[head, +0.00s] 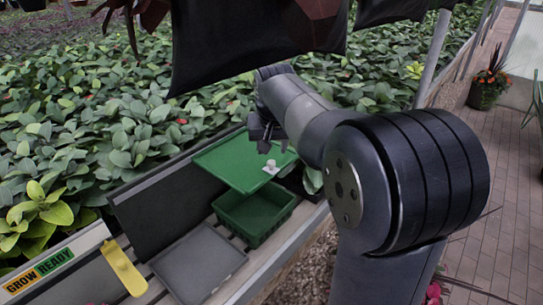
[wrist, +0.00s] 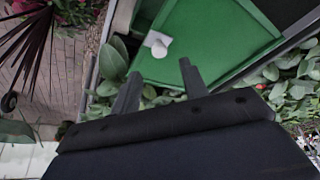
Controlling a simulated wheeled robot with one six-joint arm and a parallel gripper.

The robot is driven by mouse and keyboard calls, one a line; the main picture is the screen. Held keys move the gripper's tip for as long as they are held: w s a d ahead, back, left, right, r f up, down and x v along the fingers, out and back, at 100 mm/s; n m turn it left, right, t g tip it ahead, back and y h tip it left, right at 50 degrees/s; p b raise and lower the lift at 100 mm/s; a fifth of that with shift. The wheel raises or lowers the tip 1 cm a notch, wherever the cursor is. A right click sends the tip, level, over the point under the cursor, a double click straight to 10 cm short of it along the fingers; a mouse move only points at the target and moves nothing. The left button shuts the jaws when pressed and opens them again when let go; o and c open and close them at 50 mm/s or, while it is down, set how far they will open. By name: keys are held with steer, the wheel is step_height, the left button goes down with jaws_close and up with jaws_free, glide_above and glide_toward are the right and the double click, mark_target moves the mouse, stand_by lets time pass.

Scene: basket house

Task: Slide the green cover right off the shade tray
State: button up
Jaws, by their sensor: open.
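The green cover (head: 232,160) is a flat panel with a raised rim and a white knob (head: 270,167) near its front right corner. It lies beyond the green shade tray (head: 252,238), whose inside shows largely uncovered. Whether the cover still overlaps the tray's far rim I cannot tell. My gripper (head: 268,145) is above the cover's right side, close to the knob. In the wrist view my gripper (wrist: 158,82) is open and empty, its fingers apart. The knob (wrist: 158,45) on the cover (wrist: 215,42) shows ahead of the fingertips, not between them.
A grey flat tray (head: 200,263) lies in front of the shade tray. A dark upright panel (head: 165,217) stands at left, with a yellow tool (head: 122,268) and a "GROW READY" sign (head: 40,271) nearby. Leafy plants (head: 110,135) fill the bed behind. Dark pots hang overhead.

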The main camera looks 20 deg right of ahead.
mark_target(270, 163)
steer(key=v, duration=0.4)
steer(key=shift+r, duration=0.15)
steer(key=x, duration=1.1)
steer(key=shift+s, duration=0.1)
steer(key=shift+s+a, duration=0.15)
steer(key=shift+a, duration=0.15)
steer(key=shift+s+a, duration=0.5)
steer(key=shift+a, duration=0.1)
steer(key=shift+w, duration=0.1)
steer(key=shift+d, duration=0.15)
